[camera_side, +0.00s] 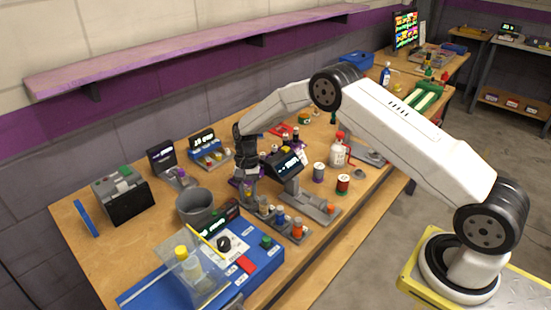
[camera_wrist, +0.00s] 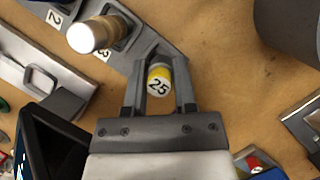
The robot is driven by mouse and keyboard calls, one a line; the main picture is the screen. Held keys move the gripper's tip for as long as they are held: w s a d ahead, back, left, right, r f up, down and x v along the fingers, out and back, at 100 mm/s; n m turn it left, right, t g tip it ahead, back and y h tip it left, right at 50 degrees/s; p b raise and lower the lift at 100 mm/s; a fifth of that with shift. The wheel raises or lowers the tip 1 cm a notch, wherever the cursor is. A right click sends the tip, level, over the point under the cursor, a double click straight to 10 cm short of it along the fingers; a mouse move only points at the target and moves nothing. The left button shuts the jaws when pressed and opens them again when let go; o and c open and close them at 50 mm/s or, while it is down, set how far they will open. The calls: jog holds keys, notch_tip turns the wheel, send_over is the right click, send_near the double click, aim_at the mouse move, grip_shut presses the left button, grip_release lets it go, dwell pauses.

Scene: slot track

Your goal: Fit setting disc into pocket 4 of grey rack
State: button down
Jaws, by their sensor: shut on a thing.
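My gripper (camera_wrist: 159,85) is shut on a short yellow piece with a white face marked 25 (camera_wrist: 159,85), which I take for the setting disc. It sits between the two fingers, at the end of the grey rack (camera_wrist: 172,48); I cannot tell whether it is in a pocket or above one.
A grey cup (camera_side: 195,207) is to the left. A blue board (camera_side: 165,280) with a bottle and clear sheet lies in front.

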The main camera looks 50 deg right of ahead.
jog(key=shift+f, duration=0.35)
jog(key=shift+f, duration=0.1)
jog(key=shift+c, duration=2)
grip_release()
jog(key=v, duration=1.2)
